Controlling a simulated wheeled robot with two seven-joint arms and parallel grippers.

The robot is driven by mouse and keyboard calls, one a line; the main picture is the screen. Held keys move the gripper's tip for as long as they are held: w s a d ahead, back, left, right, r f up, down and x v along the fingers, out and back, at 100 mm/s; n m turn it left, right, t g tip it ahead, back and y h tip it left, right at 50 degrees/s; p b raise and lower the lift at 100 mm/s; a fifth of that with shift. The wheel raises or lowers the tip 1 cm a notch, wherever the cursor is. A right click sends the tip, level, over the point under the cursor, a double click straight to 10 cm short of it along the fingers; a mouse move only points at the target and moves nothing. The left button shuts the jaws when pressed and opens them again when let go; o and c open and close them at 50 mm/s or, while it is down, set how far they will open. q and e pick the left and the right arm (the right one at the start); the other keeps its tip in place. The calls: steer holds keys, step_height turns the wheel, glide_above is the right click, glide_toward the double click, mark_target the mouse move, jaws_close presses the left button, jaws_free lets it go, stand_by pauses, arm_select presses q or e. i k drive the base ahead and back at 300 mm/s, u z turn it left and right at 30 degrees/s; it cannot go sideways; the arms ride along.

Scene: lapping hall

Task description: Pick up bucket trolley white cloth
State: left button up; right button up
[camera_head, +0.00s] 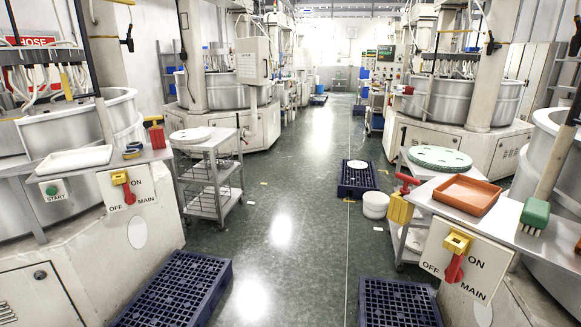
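A white bucket (375,205) stands on the green floor right of centre, beside the right-hand trolley. A grey metal trolley (207,171) with shelves stands left of centre. A flat white round thing (190,135) lies on its top; I cannot tell if it is cloth. A second trolley (403,212) at the right is partly hidden by the machine ledge and has a speckled green disc (440,158) on top. Another flat white thing (358,164) lies on a dark blue pallet. I cannot make out a clear white cloth. Neither of my grippers is in view.
Dark blue pallets (172,292) lie on the floor at the front left, front right (398,303) and mid-aisle (356,184). Ledges hold a white tray (74,160), an orange tray (466,195) and a green brush (535,216). Large machines line both sides. The centre aisle (285,190) is clear.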

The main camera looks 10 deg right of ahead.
mark_target(416, 214)
steer(key=i, duration=1.9)
steer(key=z, duration=0.45)
steer(key=i, duration=3.65)
steer(key=z, duration=4.9)
steer(key=k, duration=0.95)
